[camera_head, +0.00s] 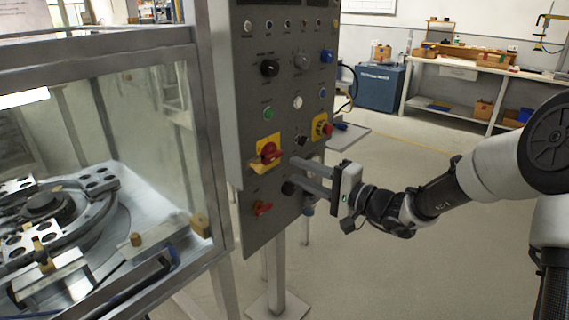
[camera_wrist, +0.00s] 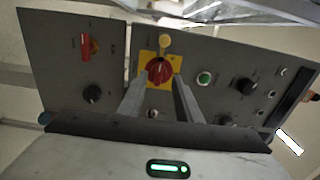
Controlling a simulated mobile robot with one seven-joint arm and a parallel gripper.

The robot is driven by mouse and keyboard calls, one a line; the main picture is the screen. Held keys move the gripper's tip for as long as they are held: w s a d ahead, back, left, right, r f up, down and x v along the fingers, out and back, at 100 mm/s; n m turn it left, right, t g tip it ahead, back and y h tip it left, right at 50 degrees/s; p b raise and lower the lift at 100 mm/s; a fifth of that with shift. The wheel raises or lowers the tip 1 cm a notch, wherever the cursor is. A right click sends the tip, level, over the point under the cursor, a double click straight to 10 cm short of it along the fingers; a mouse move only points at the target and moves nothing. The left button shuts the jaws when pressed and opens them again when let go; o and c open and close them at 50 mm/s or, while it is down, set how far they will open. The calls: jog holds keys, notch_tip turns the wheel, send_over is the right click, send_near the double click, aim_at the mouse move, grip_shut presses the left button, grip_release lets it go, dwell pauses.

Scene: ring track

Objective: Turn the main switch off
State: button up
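The main switch (camera_head: 269,150) appears to be the red rotary handle on a yellow plate, low on the grey control panel (camera_head: 245,95). In the wrist view the red handle (camera_wrist: 158,71) shows between the tips of my fingers. My gripper (camera_head: 291,174) is open, its two fingers pointing at the panel, just right of and below the switch in the head view. The wrist view shows nothing held between the fingers (camera_wrist: 160,84). Whether a fingertip touches the handle, I cannot tell.
A red lever (camera_head: 262,208) and a black knob (camera_head: 288,188) sit below the switch. A red button on yellow (camera_head: 322,127) is to its right, a green button (camera_head: 268,114) above. A glass-walled machine enclosure (camera_head: 200,150) stands left. Open floor lies behind my arm.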

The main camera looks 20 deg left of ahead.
jog(key=v, duration=0.9)
jog(key=shift+p, duration=0.45)
jog(key=shift+s+d, duration=0.15)
jog(key=shift+s, duration=0.05)
jog(key=s+d+n+g+h, duration=0.1)
jog(key=s+n+g+h, duration=0.45)
jog(key=s, duration=1.05)
jog(key=s+d+r+t+h, duration=0.1)
jog(key=s+d+h, duration=0.25)
jog(key=d, duration=0.35)
jog(key=s+d+r+m+t+h, duration=0.1)
jog(key=s+d+t+h, duration=0.1)
jog(key=s+d+h, duration=0.3)
jog(key=s+d+r+t+h, duration=0.1)
jog(key=d+r+h, duration=0.1)
jog(key=d, duration=0.6)
notch_tip(320, 180, up, 24)
jog(key=p, duration=2.4)
jog(key=shift+d+h, duration=0.3)
jog(key=shift+d, duration=0.05)
